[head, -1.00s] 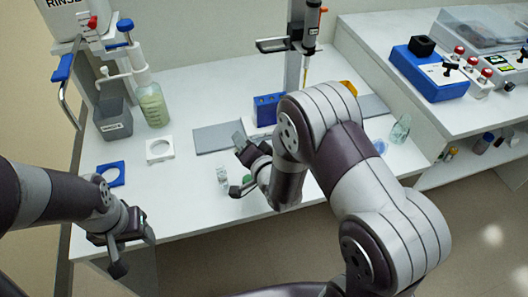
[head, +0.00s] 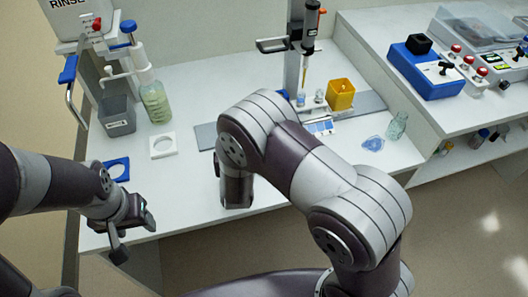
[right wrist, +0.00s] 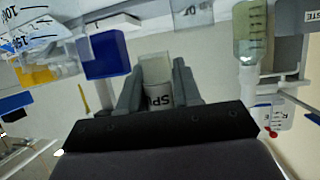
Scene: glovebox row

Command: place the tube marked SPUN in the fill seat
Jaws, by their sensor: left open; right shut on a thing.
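The tube marked SPUN (right wrist: 158,93) is between the fingers of my right gripper (right wrist: 157,76) in the right wrist view. Its label reads upside down and only partly shows. That gripper is shut on the tube; in the head view my own right arm hides both. Under the pipette (head: 309,35) stands a small white holder (head: 311,107) with small vessels; I cannot tell which place is the fill seat. My left gripper (head: 133,232) is open and empty at the bench's front left edge.
A yellow box (head: 340,94) stands right of the pipette stand. A glass flask (head: 397,125) and a blue patch (head: 373,144) lie further right. A white ring (head: 163,146), a green-liquid bottle (head: 155,102) and a grey bin (head: 117,117) stand left. A blue block (right wrist: 104,54) shows in the right wrist view.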

